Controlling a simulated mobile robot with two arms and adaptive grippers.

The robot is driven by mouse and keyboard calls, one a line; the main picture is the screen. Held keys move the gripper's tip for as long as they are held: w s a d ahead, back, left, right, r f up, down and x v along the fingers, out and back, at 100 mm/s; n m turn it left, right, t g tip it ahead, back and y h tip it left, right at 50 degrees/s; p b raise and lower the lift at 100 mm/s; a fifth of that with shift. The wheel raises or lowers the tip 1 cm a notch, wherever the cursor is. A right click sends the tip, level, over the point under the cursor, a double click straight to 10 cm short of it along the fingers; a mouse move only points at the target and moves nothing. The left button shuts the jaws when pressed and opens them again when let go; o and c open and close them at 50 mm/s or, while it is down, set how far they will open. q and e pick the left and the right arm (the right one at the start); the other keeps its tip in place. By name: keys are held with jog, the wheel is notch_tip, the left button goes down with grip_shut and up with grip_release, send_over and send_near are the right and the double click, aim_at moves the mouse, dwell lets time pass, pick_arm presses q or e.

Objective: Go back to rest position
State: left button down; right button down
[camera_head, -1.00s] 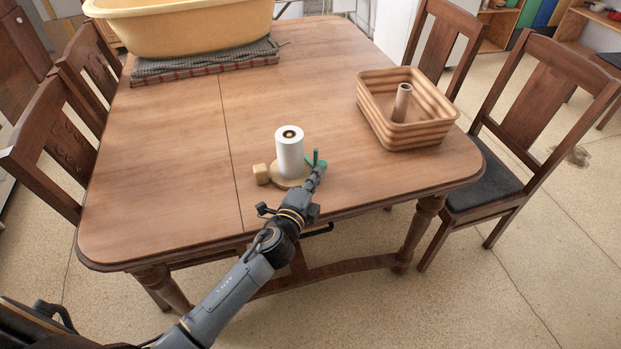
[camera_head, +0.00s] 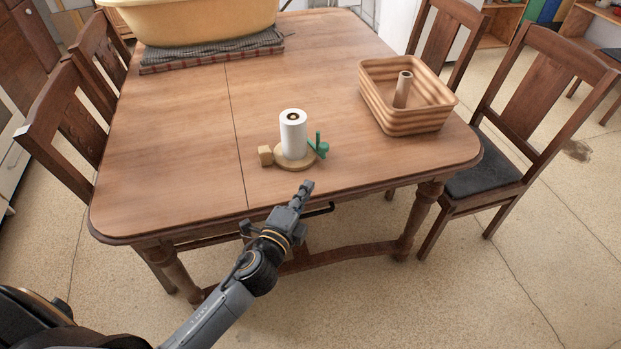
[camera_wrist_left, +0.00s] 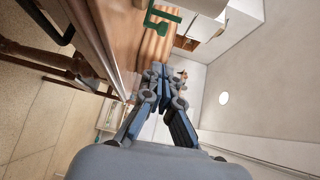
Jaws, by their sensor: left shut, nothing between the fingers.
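My left gripper (camera_head: 303,190) is in front of the table's near edge in the head view, apart from the things on the table. In the left wrist view its fingers (camera_wrist_left: 160,75) are together with nothing between them. A white paper roll (camera_head: 293,135) stands upright on a round wooden base (camera_head: 290,163) near the front of the table. A green cactus-shaped piece (camera_head: 319,146) is at the right of the base and also shows in the left wrist view (camera_wrist_left: 160,20). A small wooden block (camera_head: 265,155) is at its left. My right gripper is not in view.
The wooden table (camera_head: 180,140) has a ribbed basket (camera_head: 405,118) with a cardboard tube (camera_head: 402,90) at the right. A yellow tub (camera_head: 200,22) rests on folded cloth (camera_head: 210,55) at the back left. Chairs (camera_head: 525,110) stand at both sides. The floor in front is free.

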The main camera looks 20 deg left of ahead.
pick_arm(q)
jog(key=s+a+f+n+g+y, duration=0.45)
jog(key=s+a+n, duration=0.25)
jog(key=s+n, duration=0.3)
jog(key=s+d+f+n+g+h, duration=0.2)
jog(key=s+n+g, duration=0.25)
jog(key=s, duration=0.35)
jog(key=s+d+f+n+g+h, duration=0.1)
jog(key=s+f+n+g, duration=0.2)
jog(key=s+g, duration=0.35)
notch_tip(320, 180, down, 23)
jog(key=s+p, duration=0.2)
jog(key=s, duration=0.1)
jog(key=s+a+f+p, duration=0.2)
jog(key=s+f, duration=1.3)
jog(key=s, duration=0.1)
jog(key=shift+s+a+m+g, duration=0.3)
jog(key=shift+s+m+g, duration=0.05)
jog(key=shift+s+g, duration=0.1)
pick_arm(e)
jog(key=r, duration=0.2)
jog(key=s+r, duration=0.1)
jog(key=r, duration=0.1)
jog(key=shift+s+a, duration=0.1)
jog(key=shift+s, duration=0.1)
